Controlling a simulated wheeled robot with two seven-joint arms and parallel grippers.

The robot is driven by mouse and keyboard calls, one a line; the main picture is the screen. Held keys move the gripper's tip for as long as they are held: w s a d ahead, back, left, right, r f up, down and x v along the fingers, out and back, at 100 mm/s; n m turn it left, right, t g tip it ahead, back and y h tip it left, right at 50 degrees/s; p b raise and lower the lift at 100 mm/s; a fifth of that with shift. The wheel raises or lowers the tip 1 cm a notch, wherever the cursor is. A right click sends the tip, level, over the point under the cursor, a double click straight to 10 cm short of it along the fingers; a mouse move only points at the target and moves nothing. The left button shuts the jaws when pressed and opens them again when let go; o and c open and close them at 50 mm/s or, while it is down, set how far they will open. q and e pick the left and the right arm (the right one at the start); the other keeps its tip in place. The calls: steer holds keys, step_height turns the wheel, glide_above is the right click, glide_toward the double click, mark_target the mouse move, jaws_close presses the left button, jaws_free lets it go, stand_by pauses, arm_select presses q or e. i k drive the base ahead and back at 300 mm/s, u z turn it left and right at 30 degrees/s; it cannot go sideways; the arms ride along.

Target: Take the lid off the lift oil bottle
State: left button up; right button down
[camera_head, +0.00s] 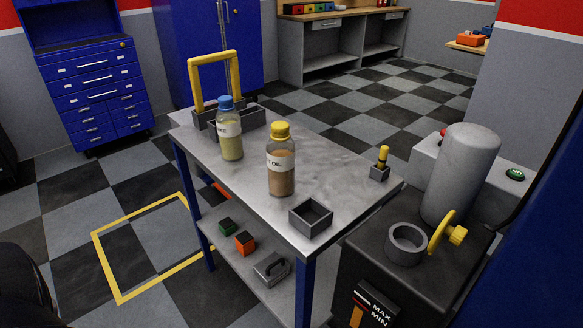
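The lift oil bottle (281,172) stands upright on the metal table, holding brown liquid, with a white label partly reading "OIL". Its yellow lid (280,132) is on its top. A second bottle (231,143) with a blue lid (226,103) and yellowish liquid stands behind it to the left, its label ending in "KE". Neither of my grippers shows in the head view.
The table (340,165) also holds a yellow-handled grey caddy (215,85), a small open grey tray (311,217) and a yellow-topped holder (380,165). Right of it stands a dark machine (370,265) with a grey cylinder (460,175) and filler ring (406,244).

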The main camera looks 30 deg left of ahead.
mark_target(279, 129)
steer(key=u, duration=2.4)
steer(key=i, duration=0.7)
steer(key=z, duration=2.25)
